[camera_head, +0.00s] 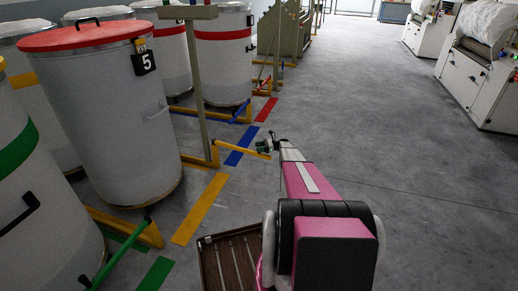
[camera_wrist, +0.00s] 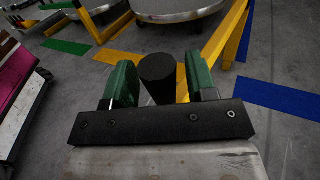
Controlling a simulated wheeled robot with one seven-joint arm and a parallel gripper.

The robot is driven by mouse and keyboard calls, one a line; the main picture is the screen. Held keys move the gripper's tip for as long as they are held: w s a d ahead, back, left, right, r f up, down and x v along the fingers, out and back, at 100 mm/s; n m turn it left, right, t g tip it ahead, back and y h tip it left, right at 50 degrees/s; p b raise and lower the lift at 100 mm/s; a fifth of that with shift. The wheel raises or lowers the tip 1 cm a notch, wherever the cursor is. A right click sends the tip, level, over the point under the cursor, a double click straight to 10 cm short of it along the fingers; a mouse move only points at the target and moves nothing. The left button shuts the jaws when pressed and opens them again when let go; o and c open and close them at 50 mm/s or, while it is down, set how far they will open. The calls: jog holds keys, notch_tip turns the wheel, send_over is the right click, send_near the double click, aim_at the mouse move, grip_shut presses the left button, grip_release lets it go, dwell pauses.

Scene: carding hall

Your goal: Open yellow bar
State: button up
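The yellow bar (camera_head: 246,151) sticks out to the right from a yellow post at floor level beside the drums, and its free end is by my gripper (camera_head: 267,146). In the wrist view my gripper (camera_wrist: 160,84) has its two green fingers apart. A black round piece (camera_wrist: 157,70), apparently the end of the bar, lies between them. The yellow bar (camera_wrist: 183,82) shows just behind it. A gap shows between the black piece and the right finger. Contact with the left finger is unclear.
Large white drums stand at left, one with a red lid (camera_head: 85,36) and a number 5 plate. A green bar (camera_head: 120,258) and a blue bar (camera_head: 239,113) are nearby. Coloured floor stripes lie beside them. The grey floor at right is open, with white machines (camera_head: 473,80) beyond.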

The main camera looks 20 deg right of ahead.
jog(key=s+d, duration=0.1)
jog(key=d, duration=0.9)
jog(key=shift+s+d, duration=0.25)
jog(key=shift+d, duration=0.1)
